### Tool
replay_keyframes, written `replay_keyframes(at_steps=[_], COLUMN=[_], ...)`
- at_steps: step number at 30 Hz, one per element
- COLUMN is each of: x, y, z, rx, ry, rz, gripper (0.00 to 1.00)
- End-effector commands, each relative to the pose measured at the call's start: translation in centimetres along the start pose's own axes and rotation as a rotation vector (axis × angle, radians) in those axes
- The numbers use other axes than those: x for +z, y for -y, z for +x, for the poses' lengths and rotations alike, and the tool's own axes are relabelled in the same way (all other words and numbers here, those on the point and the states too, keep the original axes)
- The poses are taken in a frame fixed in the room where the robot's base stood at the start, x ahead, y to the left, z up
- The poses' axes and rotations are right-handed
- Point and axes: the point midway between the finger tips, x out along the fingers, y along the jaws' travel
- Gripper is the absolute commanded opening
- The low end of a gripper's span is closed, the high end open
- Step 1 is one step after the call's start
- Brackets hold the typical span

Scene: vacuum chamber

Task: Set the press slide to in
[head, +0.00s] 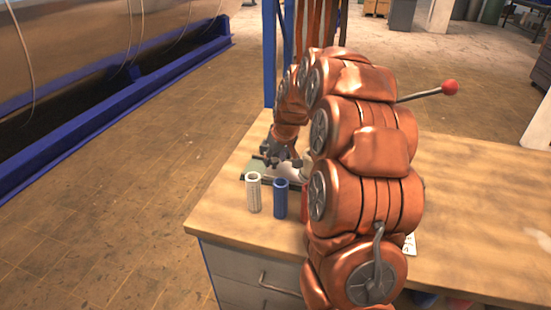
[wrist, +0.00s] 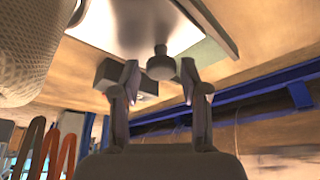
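In the wrist view, a dark round knob on a short stem (wrist: 161,66) sits at the edge of a pale, shiny plate (wrist: 125,28); it looks like the press slide's handle. My gripper (wrist: 159,75) has its two fingers apart, one on each side of the knob, with gaps visible. In the head view, my gripper (head: 283,158) is low over the table's far left part, at a small light and dark fixture (head: 260,180). My copper arm hides much of the fixture, so the slide's position cannot be told there.
A white perforated cylinder (head: 253,192) and a blue cylinder (head: 280,199) stand upright in front of the fixture. A dark block (wrist: 112,76) is beside the left finger. A red-balled lever (head: 449,88) sticks out behind my arm. The wooden tabletop (head: 480,205) is clear at right.

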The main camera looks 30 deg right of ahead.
Motion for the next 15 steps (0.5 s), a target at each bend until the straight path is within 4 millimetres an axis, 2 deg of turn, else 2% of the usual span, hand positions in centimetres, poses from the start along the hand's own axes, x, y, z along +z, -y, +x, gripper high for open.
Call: replay_keyframes(at_steps=[3, 11, 15], x=[0.04, 0.08, 0.03], y=[-0.01, -0.01, -0.03], z=[0.01, -0.02, -0.79], rx=[0.0, -0.001, 0.0], ry=[0.001, 0.002, 0.0], rz=[0.001, 0.002, 0.001], gripper=[0.57, 0.57, 0.57])
